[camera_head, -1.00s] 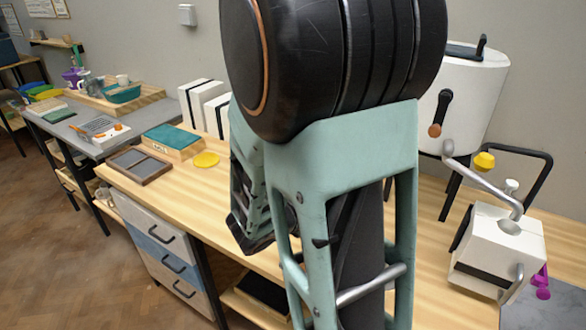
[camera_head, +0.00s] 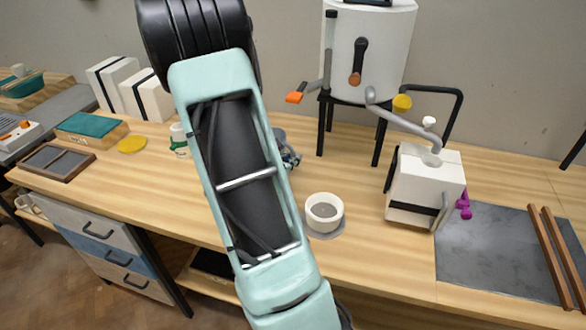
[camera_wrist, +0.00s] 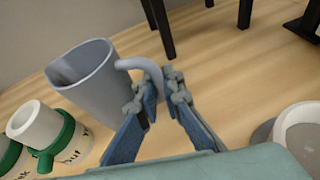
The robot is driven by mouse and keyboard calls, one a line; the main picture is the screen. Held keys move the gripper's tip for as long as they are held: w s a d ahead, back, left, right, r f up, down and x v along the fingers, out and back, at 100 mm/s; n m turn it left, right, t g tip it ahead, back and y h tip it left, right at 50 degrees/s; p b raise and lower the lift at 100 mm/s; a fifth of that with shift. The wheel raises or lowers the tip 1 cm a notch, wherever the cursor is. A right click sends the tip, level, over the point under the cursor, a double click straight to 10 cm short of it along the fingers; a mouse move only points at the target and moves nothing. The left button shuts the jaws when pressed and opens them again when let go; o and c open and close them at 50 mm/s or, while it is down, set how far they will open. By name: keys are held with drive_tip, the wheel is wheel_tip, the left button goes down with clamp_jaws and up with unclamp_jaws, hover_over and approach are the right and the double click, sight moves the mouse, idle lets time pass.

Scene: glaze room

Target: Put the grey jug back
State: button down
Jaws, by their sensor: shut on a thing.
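The grey jug (camera_wrist: 90,82) is at the upper left of the wrist view, its handle towards my gripper (camera_wrist: 160,82). The fingers are shut on the handle. In the head view only a small part of the jug (camera_head: 278,134) shows behind my arm, with the fingers (camera_head: 291,158) beside it. The jug looks tilted in the wrist view. I cannot tell whether its base touches the bench.
White-and-green containers (camera_wrist: 66,143) stand close to the jug. A white bowl (camera_head: 324,211) sits on the wooden bench (camera_head: 350,165) at front right. A white cylinder on black legs (camera_head: 372,50) and a white cranked box (camera_head: 424,185) stand further right.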

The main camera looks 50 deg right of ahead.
drive_tip(key=shift+d+f, duration=0.2)
drive_tip(key=shift+f, duration=0.05)
drive_tip(key=shift+w+f, duration=0.15)
drive_tip(key=shift+f, duration=1.4)
drive_tip(key=shift+f+b, duration=0.15)
drive_tip(key=shift+b, duration=0.2)
drive_tip(key=c, duration=2.1)
unclamp_jaws()
